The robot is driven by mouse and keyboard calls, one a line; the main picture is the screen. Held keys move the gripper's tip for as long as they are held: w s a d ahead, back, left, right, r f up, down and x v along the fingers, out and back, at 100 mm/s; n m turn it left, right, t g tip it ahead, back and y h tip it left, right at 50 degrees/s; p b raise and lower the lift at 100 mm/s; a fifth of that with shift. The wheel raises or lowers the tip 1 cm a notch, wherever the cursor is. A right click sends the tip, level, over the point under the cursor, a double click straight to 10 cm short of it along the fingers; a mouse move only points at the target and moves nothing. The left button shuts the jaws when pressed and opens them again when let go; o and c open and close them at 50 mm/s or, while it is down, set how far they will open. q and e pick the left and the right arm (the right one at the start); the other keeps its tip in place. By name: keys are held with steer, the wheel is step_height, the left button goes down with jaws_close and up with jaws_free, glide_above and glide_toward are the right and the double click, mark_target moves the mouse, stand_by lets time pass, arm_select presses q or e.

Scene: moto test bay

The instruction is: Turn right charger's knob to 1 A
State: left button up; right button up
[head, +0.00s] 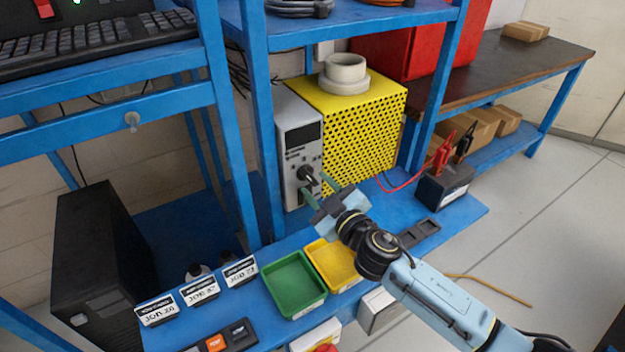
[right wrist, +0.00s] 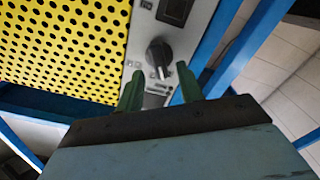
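The charger (head: 299,150) is a tall grey box with a dark display, standing on the blue shelf left of the yellow perforated box. Its black knob (head: 306,173) is on the front face. In the right wrist view the knob (right wrist: 159,52) lies just beyond my fingertips. My right gripper (head: 318,184) is in front of the charger, its green fingers pointing at the knob. In the right wrist view the gripper (right wrist: 158,85) is open, with a gap between the fingers and nothing held. The scale marks are too small to read. My left gripper is not in view.
A yellow perforated box (head: 372,125) stands right of the charger. A black battery (head: 444,187) with red and black clamps sits farther right. Blue posts (head: 263,120) flank the shelf.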

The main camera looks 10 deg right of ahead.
mark_target(308, 176)
steer(key=shift+x, duration=1.4)
jaws_close()
